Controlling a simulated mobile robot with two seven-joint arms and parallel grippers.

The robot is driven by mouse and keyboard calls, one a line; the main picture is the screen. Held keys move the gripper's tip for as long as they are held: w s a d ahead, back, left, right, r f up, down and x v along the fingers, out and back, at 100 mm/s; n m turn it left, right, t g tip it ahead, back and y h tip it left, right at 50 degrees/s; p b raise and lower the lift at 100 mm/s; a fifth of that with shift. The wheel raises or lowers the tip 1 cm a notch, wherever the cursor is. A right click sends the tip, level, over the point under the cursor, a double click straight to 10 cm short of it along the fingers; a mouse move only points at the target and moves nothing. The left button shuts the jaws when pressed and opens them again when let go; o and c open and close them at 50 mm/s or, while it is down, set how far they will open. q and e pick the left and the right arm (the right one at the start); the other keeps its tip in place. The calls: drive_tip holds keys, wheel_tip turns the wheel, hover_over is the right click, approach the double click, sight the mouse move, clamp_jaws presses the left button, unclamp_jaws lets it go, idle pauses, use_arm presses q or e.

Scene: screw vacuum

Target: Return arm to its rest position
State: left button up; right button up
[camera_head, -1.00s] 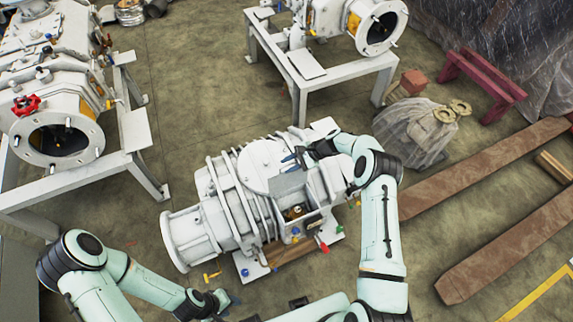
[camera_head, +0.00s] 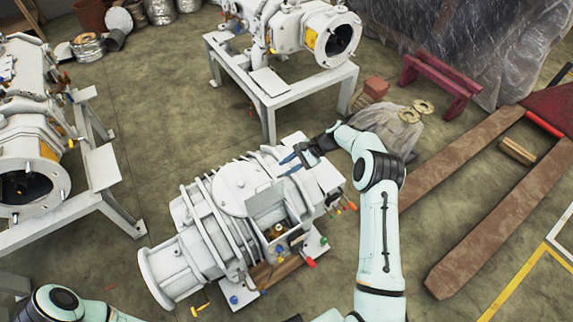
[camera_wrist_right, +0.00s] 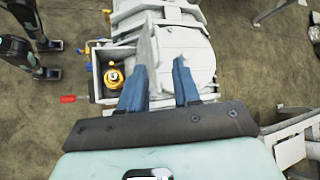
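My right gripper (camera_head: 293,163) is over the far right part of the white screw vacuum pump (camera_head: 233,190). Its two blue fingers stand apart with nothing held between them in the right wrist view (camera_wrist_right: 159,85). There the pump (camera_wrist_right: 185,45) lies behind the fingers; I cannot tell whether they touch it. An open box on its near side holds a brass-coloured round part (camera_head: 278,231), which also shows in the wrist view (camera_wrist_right: 113,78). My left arm (camera_head: 58,304) is at the bottom left of the head view, its gripper outside the picture. Dark, blue-tipped parts show at the wrist view's left edge, too unclear to read.
White pump stands are at the back (camera_head: 270,105) and left (camera_head: 103,168). Brown forks (camera_head: 490,225) lie on the right. Floor between the stands is clear.

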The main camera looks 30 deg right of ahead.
drive_tip(key=s+a+f+n+g+h, duration=0.2)
drive_tip(key=s+a+f, duration=0.3)
drive_tip(key=s+f, duration=0.25)
drive_tip(key=s+a+f+n+g+h, duration=0.15)
drive_tip(key=s+a+f, duration=0.25)
drive_tip(key=s+f, duration=0.4)
drive_tip(key=s+a+f+n+h, duration=0.1)
drive_tip(key=s+a+n, duration=0.3)
drive_tip(key=s, duration=0.6)
drive_tip(key=s+a+f+n+h, duration=0.1)
drive_tip(key=s+a+n, duration=0.2)
drive_tip(key=s, duration=0.7)
drive_tip(key=shift+s+a+n, duration=0.2)
drive_tip(key=shift+a+n, duration=0.15)
drive_tip(key=shift+a, duration=0.75)
